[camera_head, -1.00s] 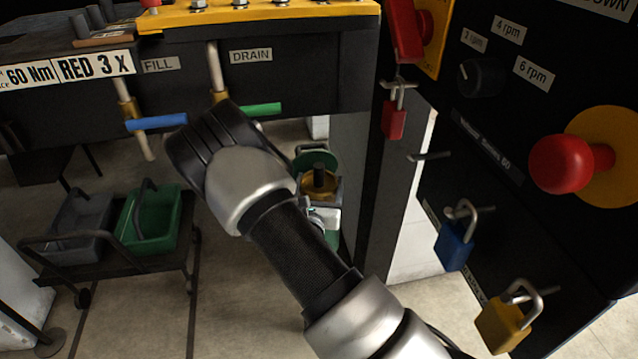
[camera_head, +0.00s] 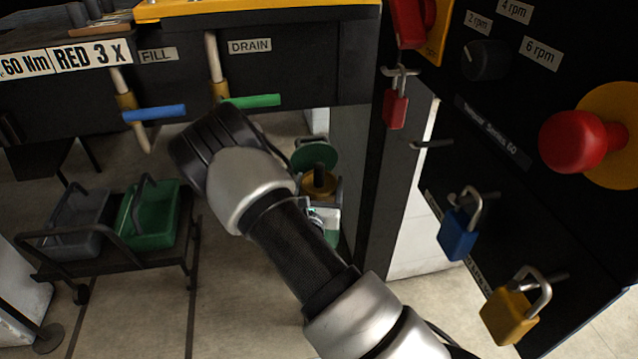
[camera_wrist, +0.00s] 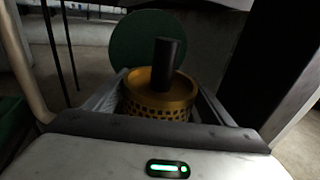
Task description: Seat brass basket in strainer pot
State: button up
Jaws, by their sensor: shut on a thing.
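The brass basket (camera_head: 318,186) is a perforated golden cup with a black upright post; it also shows in the wrist view (camera_wrist: 160,98). My gripper (camera_wrist: 158,110) has a finger on each side of the basket and is shut on it; in the head view, the gripper (camera_head: 323,212) shows only partly, past my arm. The basket looks upright. A round green lid (camera_head: 313,155) stands behind it and appears in the wrist view (camera_wrist: 147,45) too. The strainer pot's body is mostly hidden below the basket and hand, so I cannot tell how far the basket is inside it.
A cart (camera_head: 110,264) with grey (camera_head: 75,240) and green (camera_head: 150,225) bins stands left. Blue (camera_head: 155,113) and green (camera_head: 250,101) valve handles hang above. A dark panel (camera_head: 500,150) with a red button (camera_head: 570,141) and padlocks (camera_head: 458,235) stands close on the right.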

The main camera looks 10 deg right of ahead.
jog(key=shift+f+b, duration=1.2)
jog(key=shift+f, duration=0.55)
jog(key=o, duration=1.4)
jog(key=shift+o, duration=0.3)
jog(key=shift+f, duration=0.1)
jog(key=shift+s, duration=0.1)
jog(key=p+v, duration=0.3)
jog(key=v, duration=1.4)
jog(key=shift+s+a, duration=0.15)
